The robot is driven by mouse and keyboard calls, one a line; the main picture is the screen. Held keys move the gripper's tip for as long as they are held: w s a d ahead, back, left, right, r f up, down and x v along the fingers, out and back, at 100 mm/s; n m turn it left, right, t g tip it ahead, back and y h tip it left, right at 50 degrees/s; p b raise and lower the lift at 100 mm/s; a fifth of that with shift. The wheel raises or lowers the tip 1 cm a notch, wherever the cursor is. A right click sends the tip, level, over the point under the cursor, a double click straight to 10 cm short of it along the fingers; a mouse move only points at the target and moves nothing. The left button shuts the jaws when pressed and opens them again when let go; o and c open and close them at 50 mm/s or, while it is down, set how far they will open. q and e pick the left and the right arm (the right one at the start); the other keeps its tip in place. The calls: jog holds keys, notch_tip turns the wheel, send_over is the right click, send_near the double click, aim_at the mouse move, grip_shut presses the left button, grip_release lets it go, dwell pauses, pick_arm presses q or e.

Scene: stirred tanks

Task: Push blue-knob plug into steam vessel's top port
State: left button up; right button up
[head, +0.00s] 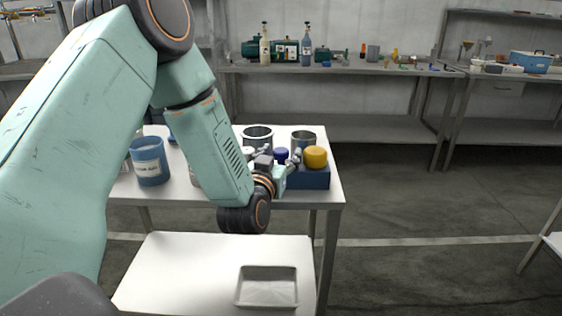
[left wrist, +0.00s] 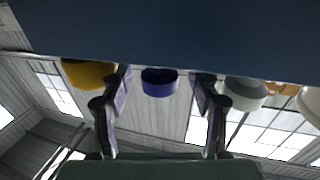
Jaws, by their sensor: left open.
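A plug with a blue knob (head: 281,154) stands in a dark blue block (head: 312,180) near the table's right end, left of a yellow knob (head: 315,157). My left gripper (head: 285,160) is right at this block, its fingers partly hidden by the arm. In the left wrist view, which looks upside down, the open fingers stand either side of the blue knob (left wrist: 160,82), with a gap on each side. The block (left wrist: 160,45) fills the top there. No port shows, and I cannot tell which vessel is the steam vessel. My right gripper is not in view.
Two open metal vessels (head: 258,134) (head: 303,139) stand behind the block. A blue labelled tub (head: 149,161) stands left on the table. A shallow metal tray (head: 267,287) lies on the lower white surface. The floor to the right is clear.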

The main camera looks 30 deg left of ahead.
pick_arm(q)
jog(key=shift+w+a, duration=0.1)
jog(key=shift+w, duration=0.1)
jog(key=shift+c, duration=0.7)
jog(key=c, duration=0.4)
grip_shut()
